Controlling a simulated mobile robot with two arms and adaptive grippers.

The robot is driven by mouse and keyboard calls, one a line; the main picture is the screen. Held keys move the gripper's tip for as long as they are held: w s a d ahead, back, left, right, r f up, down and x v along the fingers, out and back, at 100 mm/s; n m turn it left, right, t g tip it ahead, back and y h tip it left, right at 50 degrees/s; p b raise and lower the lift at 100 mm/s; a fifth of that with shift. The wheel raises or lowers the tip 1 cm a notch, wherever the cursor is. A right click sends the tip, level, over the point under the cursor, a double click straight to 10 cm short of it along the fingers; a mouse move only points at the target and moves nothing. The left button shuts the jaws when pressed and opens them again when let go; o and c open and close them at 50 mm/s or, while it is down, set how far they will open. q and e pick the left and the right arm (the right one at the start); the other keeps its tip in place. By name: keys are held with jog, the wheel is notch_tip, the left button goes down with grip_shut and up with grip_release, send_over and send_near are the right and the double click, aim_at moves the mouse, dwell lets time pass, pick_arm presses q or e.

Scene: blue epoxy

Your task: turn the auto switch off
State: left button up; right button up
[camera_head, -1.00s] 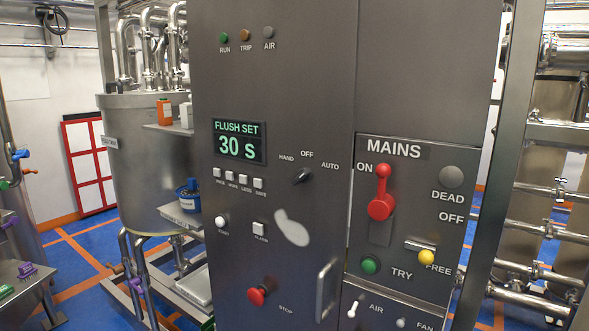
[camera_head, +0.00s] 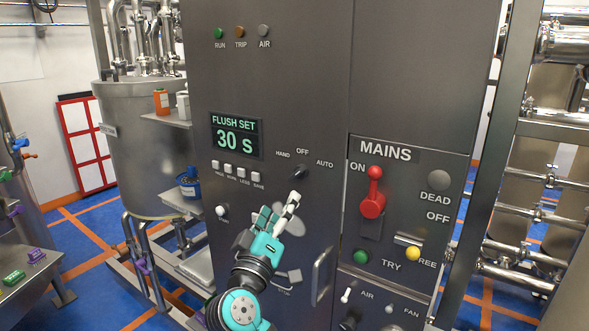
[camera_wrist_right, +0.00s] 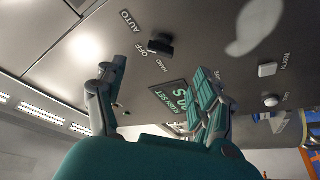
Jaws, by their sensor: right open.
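The selector switch (camera_head: 299,172) is a black knob on the grey cabinet front, with HAND at its left, OFF above and AUTO at its right. Its handle appears to slant up toward AUTO. My right gripper (camera_head: 279,207) is open and empty, just below the knob in the head view, with its fingers pointing up toward the panel. In the right wrist view the knob (camera_wrist_right: 160,46) lies beyond the open fingers (camera_wrist_right: 154,80), apart from them. My left gripper is not in view.
The FLUSH SET display (camera_head: 236,135) and white buttons (camera_head: 237,173) lie left of the knob. The red MAINS lever (camera_head: 374,195) is at its right, with a metal door handle (camera_head: 322,276) below. My right arm hides the lower panel, including the red stop button.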

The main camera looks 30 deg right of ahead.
aim_at(295, 178)
jog(key=p+x, duration=0.3)
jog(key=x, duration=0.6)
jog(key=shift+w+d+r+p, duration=0.15)
jog(key=shift+d+p, duration=0.1)
jog(key=shift+p, duration=0.15)
jog(key=shift+w+d, duration=0.3)
jog(key=c, duration=1.2)
jog(key=shift+o, duration=0.2)
